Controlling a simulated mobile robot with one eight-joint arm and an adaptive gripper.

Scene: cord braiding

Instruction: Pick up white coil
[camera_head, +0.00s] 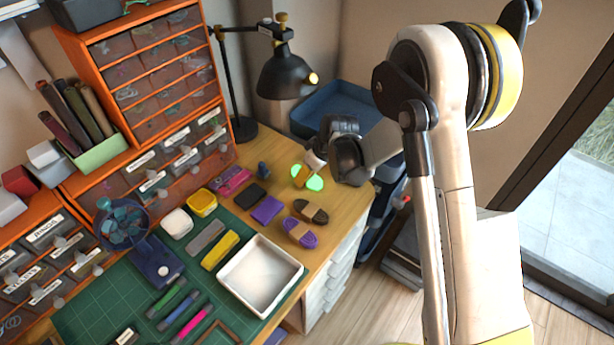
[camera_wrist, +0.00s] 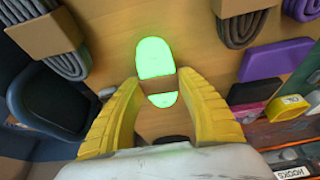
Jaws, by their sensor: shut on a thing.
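I see no plainly white coil. A coil (camera_head: 314,183) glows bright green around a tan band and lies on the wooden worktop near its right end. In the wrist view the same glowing coil (camera_wrist: 154,58) sits between the two yellow fingers of my gripper (camera_wrist: 160,82), with its brownish band between the fingertips. My gripper (camera_head: 313,161) is shut on this coil from above. The lower part of the coil is partly hidden by the gripper body. Whether it is lifted off the wood I cannot tell.
A dark brown coil (camera_head: 311,211) and a purple coil (camera_head: 299,232) lie nearby in front. A purple block (camera_head: 267,210) and a white tray (camera_head: 258,276) are to the left. A black lamp (camera_head: 287,75) and a blue bin (camera_head: 345,97) stand behind.

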